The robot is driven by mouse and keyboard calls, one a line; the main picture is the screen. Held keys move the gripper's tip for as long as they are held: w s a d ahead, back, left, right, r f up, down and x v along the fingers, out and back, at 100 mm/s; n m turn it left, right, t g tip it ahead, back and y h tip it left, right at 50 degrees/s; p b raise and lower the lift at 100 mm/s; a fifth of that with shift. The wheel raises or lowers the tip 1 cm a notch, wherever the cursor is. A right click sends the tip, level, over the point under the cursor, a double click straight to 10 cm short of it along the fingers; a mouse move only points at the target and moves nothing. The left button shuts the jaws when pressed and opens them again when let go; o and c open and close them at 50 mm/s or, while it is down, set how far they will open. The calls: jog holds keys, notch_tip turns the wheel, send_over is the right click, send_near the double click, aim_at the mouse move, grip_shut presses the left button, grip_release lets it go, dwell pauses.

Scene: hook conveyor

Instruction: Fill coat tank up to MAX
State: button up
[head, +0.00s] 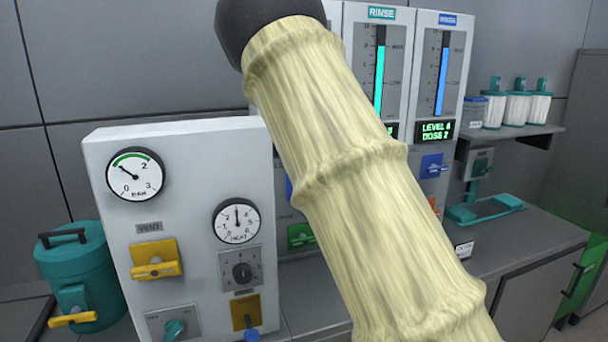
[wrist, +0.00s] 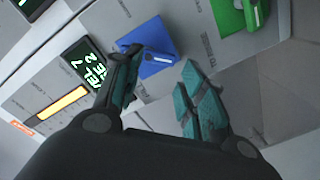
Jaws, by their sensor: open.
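My gripper (wrist: 160,62) is open in the wrist view, its two teal-padded fingers apart. The handle is on a white panel with an orange level bar (wrist: 60,103) and a green-lit display (wrist: 83,65) that seems to read level 7, dose 2. An orange label (wrist: 22,128) at the bar's end is unreadable, so I cannot confirm this is the coat tank. In the head view my arm hides this panel and my gripper.
A green handle (wrist: 238,12) sits beyond the blue one. In the head view stand the RINSE panel (head: 381,27), a blue-bar panel (head: 459,60), a gauge panel (head: 190,200) with yellow valves, a teal canister (head: 85,270) and shelf jars (head: 518,108).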

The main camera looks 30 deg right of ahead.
jog(key=a+f+m+g+p, duration=0.2)
jog(key=a+f+m, duration=0.1)
jog(key=f+m, duration=0.65)
jog(key=w+d+r+m+t+p, duration=0.1)
jog(key=d+r+m+t+p, duration=0.2)
jog(key=r+m, duration=0.65)
jog(key=shift+w+d+r+n, duration=0.35)
jog(key=shift+w+d, duration=0.15)
jog(key=shift+w, duration=1.25)
jog(key=shift+w+d+r+n, duration=0.3)
jog(key=shift+w+d, duration=0.2)
jog(key=shift+w, duration=1.3)
jog(key=shift+w+d+r+n, duration=0.3)
jog(key=shift+w+d, duration=0.2)
jog(key=shift+w, duration=1.25)
jog(key=shift+f, duration=0.1)
grip_shut()
